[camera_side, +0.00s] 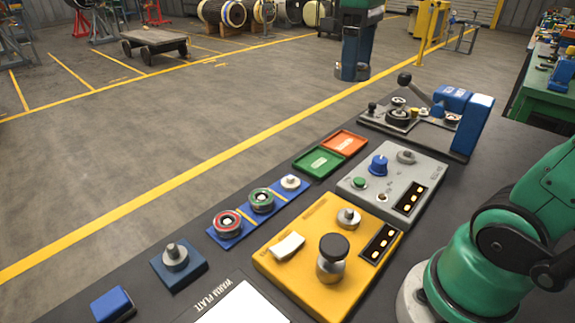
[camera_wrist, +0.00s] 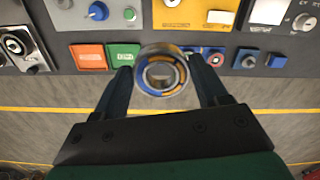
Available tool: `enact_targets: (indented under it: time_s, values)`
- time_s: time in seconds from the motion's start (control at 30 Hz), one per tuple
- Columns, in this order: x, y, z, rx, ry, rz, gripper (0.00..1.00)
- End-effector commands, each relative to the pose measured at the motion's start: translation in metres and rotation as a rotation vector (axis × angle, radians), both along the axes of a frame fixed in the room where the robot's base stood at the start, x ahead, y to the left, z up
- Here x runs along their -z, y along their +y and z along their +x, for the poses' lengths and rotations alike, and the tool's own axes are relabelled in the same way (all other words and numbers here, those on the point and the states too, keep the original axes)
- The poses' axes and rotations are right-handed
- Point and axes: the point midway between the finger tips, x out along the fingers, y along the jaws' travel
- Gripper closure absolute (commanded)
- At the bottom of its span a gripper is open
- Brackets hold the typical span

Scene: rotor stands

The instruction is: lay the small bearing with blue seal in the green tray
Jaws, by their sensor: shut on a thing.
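The small bearing with blue seal (camera_wrist: 161,73) is a metal ring with blue and orange inside. In the wrist view it sits between the fingertips of my gripper (camera_wrist: 160,80), which is shut on it. The green tray (camera_wrist: 123,55) is to the left of the bearing in that view, partly behind a finger. In the side view the green tray (camera_side: 318,163) lies flat on the dark bench and looks empty apart from a pale label.
An orange tray (camera_side: 344,143) adjoins the green one. A blue rack (camera_side: 222,242) holds a red-ringed bearing (camera_side: 228,222) and a green-ringed bearing (camera_side: 262,200). A grey control box (camera_side: 350,184), a yellow box (camera_side: 285,265) and a lever fixture (camera_side: 455,120) stand nearby.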

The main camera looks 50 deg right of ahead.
Motion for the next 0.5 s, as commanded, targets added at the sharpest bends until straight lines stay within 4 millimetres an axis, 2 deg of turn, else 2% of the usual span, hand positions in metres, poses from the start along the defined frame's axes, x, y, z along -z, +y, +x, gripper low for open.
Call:
enact_targets:
  time_s: [0.03, 0.2, 0.33, 0.5]
  values:
    - [0.002, -0.01, 0.015, 0.004, 0.0, 0.0, 1.0]
    - [0.017, -0.045, 0.06, 0.004, -0.001, -0.001, 1.0]
    - [0.035, -0.072, 0.088, 0.003, -0.001, -0.001, 1.0]
    - [0.056, -0.097, 0.11, 0.001, -0.001, -0.001, 1.0]
